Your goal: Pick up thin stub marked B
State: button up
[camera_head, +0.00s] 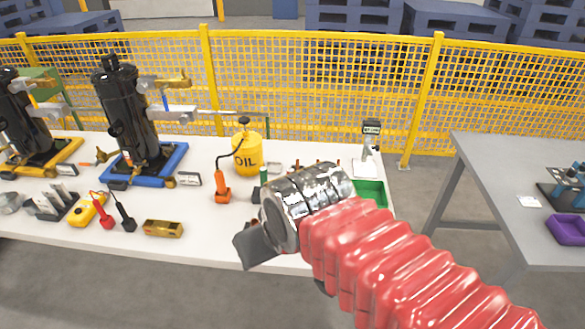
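I cannot make out a stub marked B; any such letter is too small to read. Several thin copper-coloured upright pieces (318,164) show just behind my wrist on the white table, partly hidden by it. My gripper (252,250) is a dark grey shape at the end of my silver wrist and red ribbed arm sleeve, over the table's front edge. It points left and away from the copper-coloured pieces. Its fingers are seen edge-on and partly hidden by my wrist, so I cannot tell whether it is open or holds anything.
The white table (215,252) carries black compressors (128,110) on blue and yellow bases, a yellow oil can (248,155), an orange torch-like tool (222,190), a yellow meter (87,210), a brass block (163,229) and a green tray (371,192). A grey table (490,180) stands right, beyond a gap.

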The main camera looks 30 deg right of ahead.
aim_at(295, 167)
jog(key=i, duration=0.95)
jog(key=z, duration=0.05)
